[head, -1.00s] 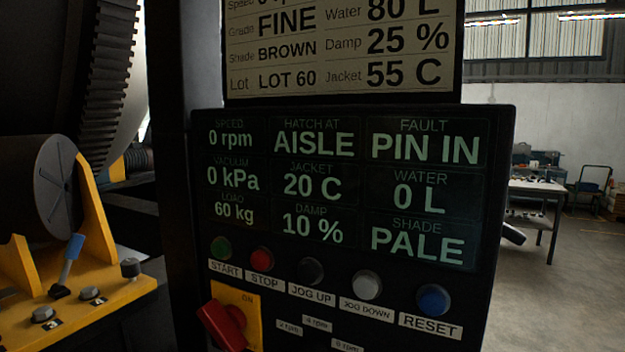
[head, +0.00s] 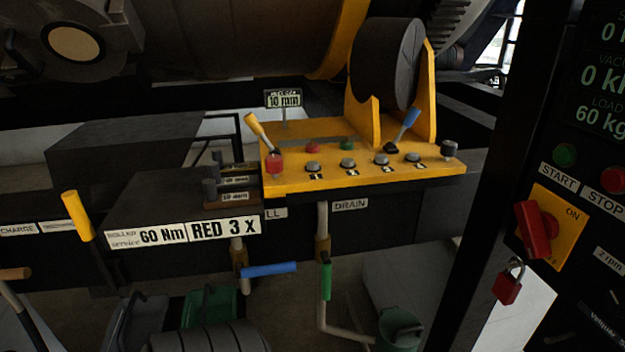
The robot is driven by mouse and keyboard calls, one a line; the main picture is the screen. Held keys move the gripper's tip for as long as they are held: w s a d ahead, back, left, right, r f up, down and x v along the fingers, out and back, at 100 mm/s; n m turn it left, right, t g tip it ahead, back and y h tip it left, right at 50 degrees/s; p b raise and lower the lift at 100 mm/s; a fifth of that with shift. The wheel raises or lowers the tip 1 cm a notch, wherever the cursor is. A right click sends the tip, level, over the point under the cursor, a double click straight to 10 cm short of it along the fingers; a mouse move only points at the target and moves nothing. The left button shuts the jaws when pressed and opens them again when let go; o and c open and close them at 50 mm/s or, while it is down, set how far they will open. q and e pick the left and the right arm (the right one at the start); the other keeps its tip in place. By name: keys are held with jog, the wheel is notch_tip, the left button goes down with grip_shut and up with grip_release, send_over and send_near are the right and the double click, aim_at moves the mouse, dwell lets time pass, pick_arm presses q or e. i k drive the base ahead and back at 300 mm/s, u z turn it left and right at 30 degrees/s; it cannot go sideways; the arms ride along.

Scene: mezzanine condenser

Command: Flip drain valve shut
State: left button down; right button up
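The drain valve sits on a pale pipe (head: 322,217) below the yellow console, beside a label reading DRAIN (head: 349,204). Its green lever (head: 326,281) hangs straight down, in line with the pipe. Below it the pipe bends right toward a green bucket (head: 400,327) on the floor. A second valve to its left has a blue lever (head: 268,270) lying roughly level, across its pipe; the label above it is partly hidden and ends in LL. Neither of my grippers is in view.
The yellow console (head: 370,181) with buttons and small levers overhangs the valves. A dark panel with a red switch (head: 536,229) and red padlock (head: 507,287) stands at right. A yellow-handled lever (head: 78,216) and a green crate (head: 209,306) are at left.

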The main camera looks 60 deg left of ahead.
aim_at(326, 262)
jog(key=u, duration=1)
jog(key=i, duration=0.1)
jog(key=u, duration=1)
jog(key=k, duration=0.65)
jog(key=z, duration=0.45)
jog(key=i, duration=1.25)
jog(key=u, duration=0.4)
